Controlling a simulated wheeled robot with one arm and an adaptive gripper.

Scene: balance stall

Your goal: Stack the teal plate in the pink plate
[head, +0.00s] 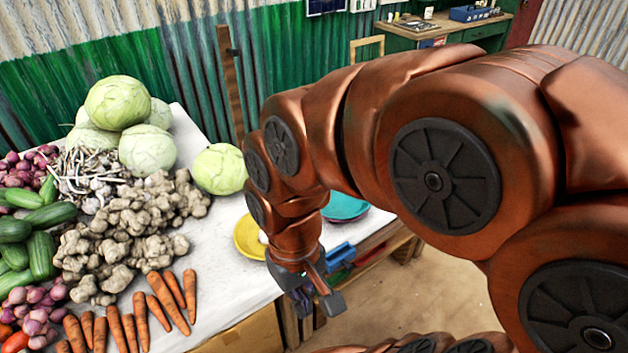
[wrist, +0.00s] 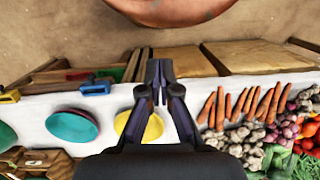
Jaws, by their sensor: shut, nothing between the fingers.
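The teal plate (head: 346,205) shows partly behind my arm in the head view. In the wrist view the teal plate (wrist: 72,125) lies whole on the white table, left of a yellow plate (wrist: 146,128). My gripper (head: 318,303) is shut and empty, pointing down near the table's front edge in the head view. In the wrist view my gripper (wrist: 160,96) has its fingertips together and covers part of the yellow plate. It is apart from the teal plate.
Carrots (head: 168,300), ginger (head: 130,225), cabbages (head: 118,103) and other vegetables fill the table's left side in the head view. A blue object (wrist: 97,88) lies near the table edge. A green item (wrist: 6,137) is cut off at the wrist view's left edge.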

